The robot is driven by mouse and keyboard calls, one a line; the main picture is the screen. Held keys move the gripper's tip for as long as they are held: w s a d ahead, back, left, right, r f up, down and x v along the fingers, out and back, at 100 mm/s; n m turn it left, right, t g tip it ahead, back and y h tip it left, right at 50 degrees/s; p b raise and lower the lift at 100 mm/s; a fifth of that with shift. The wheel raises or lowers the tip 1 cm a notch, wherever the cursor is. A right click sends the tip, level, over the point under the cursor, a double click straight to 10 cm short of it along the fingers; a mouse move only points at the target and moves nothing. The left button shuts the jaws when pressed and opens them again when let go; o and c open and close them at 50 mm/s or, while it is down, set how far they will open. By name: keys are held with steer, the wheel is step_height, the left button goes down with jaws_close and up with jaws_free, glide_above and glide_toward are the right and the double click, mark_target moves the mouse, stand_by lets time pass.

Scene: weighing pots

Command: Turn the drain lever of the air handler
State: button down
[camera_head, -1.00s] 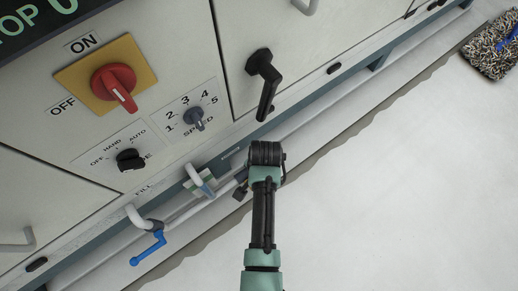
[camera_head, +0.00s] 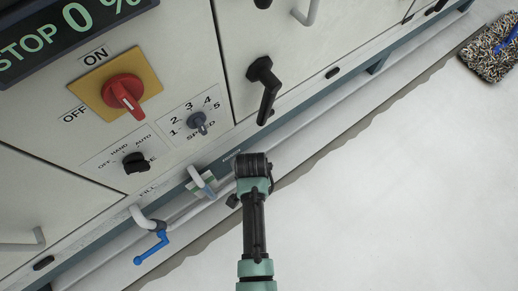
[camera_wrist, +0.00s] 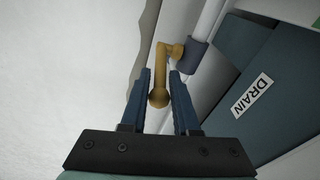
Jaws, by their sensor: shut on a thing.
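The drain lever (camera_wrist: 159,92) is a brass-coloured handle with a rounded end, on a valve at a pale pipe in the wrist view. My gripper (camera_wrist: 160,74) has its two blue fingers on either side of the lever and is shut on it. The DRAIN label (camera_wrist: 252,96) is on the teal base to the right of the lever. In the head view, my wrist hides the lever and my fingertips. The air handler's front panel (camera_head: 185,45) fills the upper left there.
A blue lever (camera_head: 150,248) hangs from a pipe near the FILL label, left of my arm. A black door handle (camera_head: 266,85) and a red switch (camera_head: 124,91) are on the panel above. A mop head (camera_head: 492,50) lies at the far right.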

mark_target(207, 189)
steer(key=shift+s+a+t+h+p, duration=0.3)
steer(key=shift+s+a+t+h, duration=0.15)
steer(key=shift+h, duration=0.25)
steer(key=shift+s+a+t+h+p, duration=0.25)
steer(key=shift+a+t+h, duration=0.1)
steer(key=shift+t+h, duration=0.3)
steer(key=c, duration=0.8)
jaws_free()
steer(key=shift+r, duration=0.1)
steer(key=shift+c, duration=0.2)
steer(key=p+v, duration=0.8)
steer(key=v, duration=0.5)
steer(key=shift+w, duration=0.25)
steer(key=shift+s, duration=0.1)
